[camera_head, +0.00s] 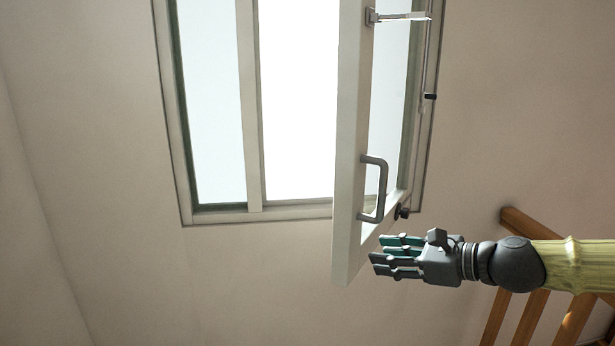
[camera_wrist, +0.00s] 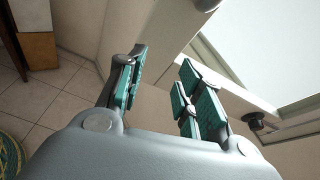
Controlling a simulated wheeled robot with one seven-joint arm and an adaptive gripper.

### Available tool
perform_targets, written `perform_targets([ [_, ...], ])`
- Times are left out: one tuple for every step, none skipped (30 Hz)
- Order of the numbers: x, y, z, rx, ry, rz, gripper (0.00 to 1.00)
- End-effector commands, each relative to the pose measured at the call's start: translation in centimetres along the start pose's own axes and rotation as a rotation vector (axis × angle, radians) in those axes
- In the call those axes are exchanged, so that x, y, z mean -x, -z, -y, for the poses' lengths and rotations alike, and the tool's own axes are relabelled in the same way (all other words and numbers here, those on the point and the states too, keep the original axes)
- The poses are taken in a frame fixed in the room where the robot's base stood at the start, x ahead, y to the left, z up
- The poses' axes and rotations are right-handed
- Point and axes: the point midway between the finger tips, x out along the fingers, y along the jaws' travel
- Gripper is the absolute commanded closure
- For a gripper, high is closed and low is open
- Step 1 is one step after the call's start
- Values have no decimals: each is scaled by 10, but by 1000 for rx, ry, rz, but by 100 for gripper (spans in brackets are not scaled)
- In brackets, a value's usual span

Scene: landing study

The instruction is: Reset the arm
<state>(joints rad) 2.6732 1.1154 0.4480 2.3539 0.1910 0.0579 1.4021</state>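My gripper (camera_head: 380,251) is at the lower right of the head view, pointing left, with its fingertips close to the lower end of the open window sash (camera_head: 349,150). It sits below the sash's grey handle (camera_head: 381,190) and apart from it. In the wrist view the fingers of my gripper (camera_wrist: 163,62) are spread with a clear gap and nothing between them. The white sash edge (camera_wrist: 225,82) shows beyond the right finger there. Whether the fingertips touch the sash cannot be told.
The window frame (camera_head: 290,216) is set in a plain wall (camera_head: 90,140). A wooden railing (camera_head: 530,226) stands at the lower right, behind my arm. The wrist view shows a tiled floor (camera_wrist: 50,98), a wooden piece of furniture (camera_wrist: 38,48) and a patterned rug edge (camera_wrist: 8,155).

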Motion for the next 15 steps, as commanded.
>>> perform_targets([
  [-11,22,-8,33,-13,-49,65],
  [-16,34,-13,58,-20,-76,65],
  [-23,51,-19,89,-30,-112,65],
  [-28,63,-24,114,-38,-139,65],
  [-32,76,-30,141,-49,-165,65],
  [-38,93,-37,175,-63,-200,65],
  [-41,105,-42,202,-74,-225,65],
  [-44,118,-48,228,-88,-250,65],
  [-48,134,-56,265,-105,-281,65],
  [-50,146,-62,291,-120,-305,65],
  [-52,158,-68,319,-135,-329,65],
  [-55,174,-76,355,-156,-358,65],
  [-56,186,-82,383,-174,-380,65],
  [-57,198,-88,412,-191,-401,65],
  [-58,214,-97,450,-217,-428,65],
])
